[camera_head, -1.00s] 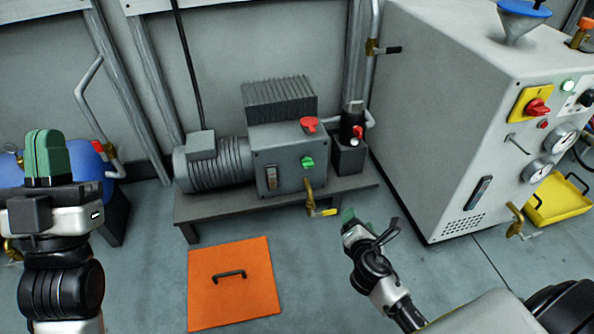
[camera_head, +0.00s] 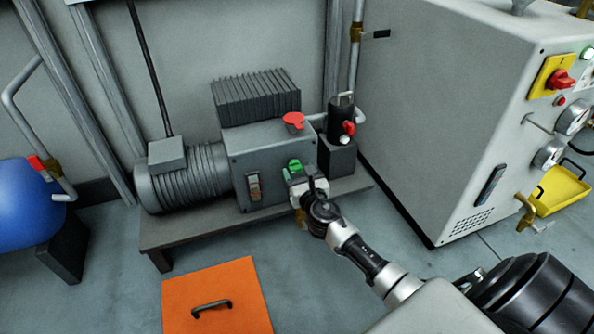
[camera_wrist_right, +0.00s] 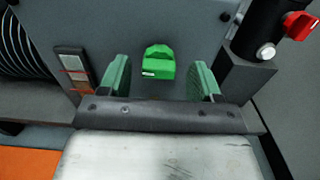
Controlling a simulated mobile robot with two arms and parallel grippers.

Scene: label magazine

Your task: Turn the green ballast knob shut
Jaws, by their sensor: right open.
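The green ballast knob (camera_head: 295,166) sits on the front face of the grey pump box (camera_head: 275,145). In the right wrist view the right gripper (camera_wrist_right: 160,77) has a gap on both sides of the knob. How deep the fingers reach around it I cannot tell. My left gripper is out of view.
A red knob (camera_head: 293,121) tops the pump box. A black cylinder with a red valve (camera_head: 348,128) stands close right. The large grey cabinet (camera_head: 450,110) is further right. An orange floor plate (camera_head: 215,290) lies in front.

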